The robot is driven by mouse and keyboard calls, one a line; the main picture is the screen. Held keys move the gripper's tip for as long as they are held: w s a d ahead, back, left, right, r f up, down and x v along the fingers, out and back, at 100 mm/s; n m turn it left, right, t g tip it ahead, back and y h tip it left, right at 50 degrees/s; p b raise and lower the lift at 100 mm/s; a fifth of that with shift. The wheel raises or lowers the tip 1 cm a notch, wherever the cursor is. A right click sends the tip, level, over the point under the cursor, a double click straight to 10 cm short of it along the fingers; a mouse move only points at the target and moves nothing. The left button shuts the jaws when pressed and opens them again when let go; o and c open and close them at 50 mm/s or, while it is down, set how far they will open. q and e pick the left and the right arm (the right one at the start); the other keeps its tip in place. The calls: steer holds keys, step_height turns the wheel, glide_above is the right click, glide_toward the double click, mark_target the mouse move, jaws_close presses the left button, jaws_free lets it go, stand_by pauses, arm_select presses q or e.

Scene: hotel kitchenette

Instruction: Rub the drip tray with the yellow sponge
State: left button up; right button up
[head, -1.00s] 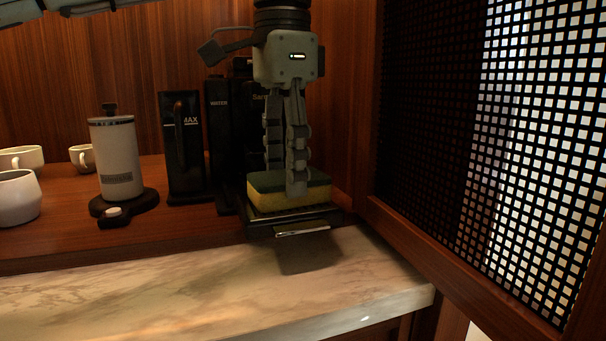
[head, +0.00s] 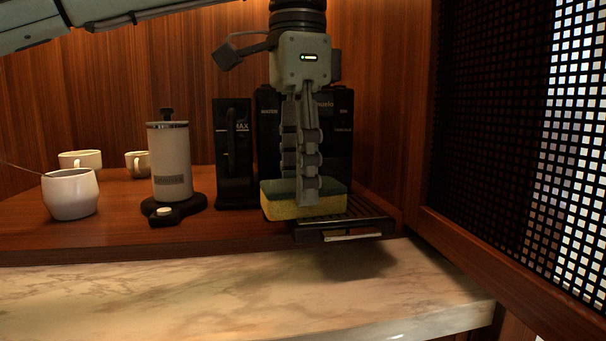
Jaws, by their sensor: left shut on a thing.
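My left gripper (head: 303,190) points down from above and is shut on the yellow sponge (head: 291,209), which has a dark green top layer. The black drip tray (head: 366,225) juts out from the base of the black coffee machine (head: 342,150), with slats on its top. The sponge is over the left part of the tray and overhangs its left side. It looks to be at the height of the slats, but I cannot tell whether it touches them. The slats to the right of the sponge are bare. My right gripper is not in view.
A black jug-like container (head: 233,165) stands close left of the machine. Further left are a white cylinder grinder (head: 171,165), a white pot (head: 70,194) and two cups. A perforated screen (head: 520,150) bounds the right. The marble counter (head: 200,295) in front is clear.

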arm_select(q)
steer(key=shift+r+p, duration=2.3)
steer(key=shift+r, duration=0.65)
step_height(320, 180, up, 3)
steer(key=shift+p, duration=1.15)
